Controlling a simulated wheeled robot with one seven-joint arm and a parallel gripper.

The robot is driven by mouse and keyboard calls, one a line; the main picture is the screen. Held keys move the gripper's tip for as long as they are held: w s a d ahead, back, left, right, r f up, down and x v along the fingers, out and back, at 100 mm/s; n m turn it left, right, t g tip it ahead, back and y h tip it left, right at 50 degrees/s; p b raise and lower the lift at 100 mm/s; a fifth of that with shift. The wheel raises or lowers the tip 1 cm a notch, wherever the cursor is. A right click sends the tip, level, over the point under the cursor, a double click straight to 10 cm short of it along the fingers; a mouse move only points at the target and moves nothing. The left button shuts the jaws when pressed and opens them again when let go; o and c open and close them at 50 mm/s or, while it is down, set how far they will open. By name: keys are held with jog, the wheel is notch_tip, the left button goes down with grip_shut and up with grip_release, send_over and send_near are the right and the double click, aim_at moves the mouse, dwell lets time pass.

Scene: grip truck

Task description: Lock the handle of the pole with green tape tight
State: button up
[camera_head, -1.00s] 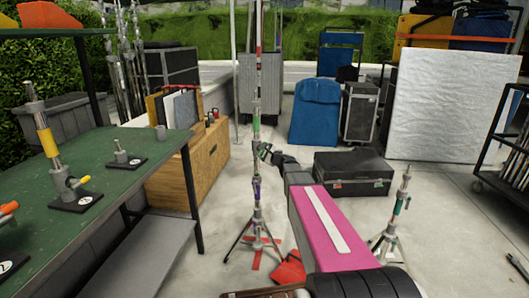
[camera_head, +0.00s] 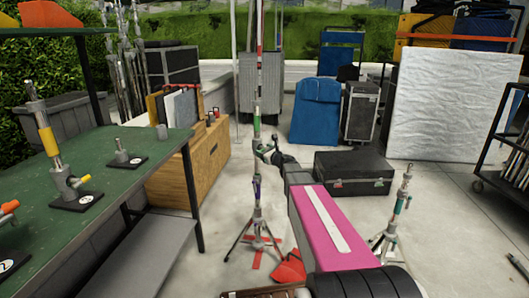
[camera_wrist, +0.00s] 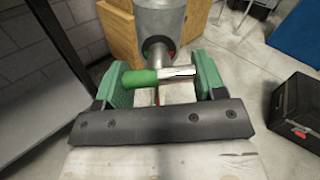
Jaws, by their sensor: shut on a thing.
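The tall metal pole (camera_head: 257,110) stands upright on a tripod base, with green tape around its middle. In the wrist view its thick grey tube (camera_wrist: 158,20) is straight ahead. A T-shaped handle (camera_wrist: 178,72) with a green end (camera_wrist: 140,78) sticks out from it toward me and lies crosswise. The handle is too small to make out in the head view.
A green worktable (camera_head: 100,180) with clamps stands at the left, a wooden box (camera_head: 205,165) behind it. A black case (camera_head: 352,175) lies behind my arm. A shorter stand (camera_head: 397,212) is right of my arm.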

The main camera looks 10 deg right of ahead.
dwell(0.3)
jog(key=o, duration=0.9)
jog(key=shift+s, duration=0.1)
jog(key=v, duration=1)
jog(key=shift+s+d, duration=0.1)
jog(key=shift+s, duration=0.2)
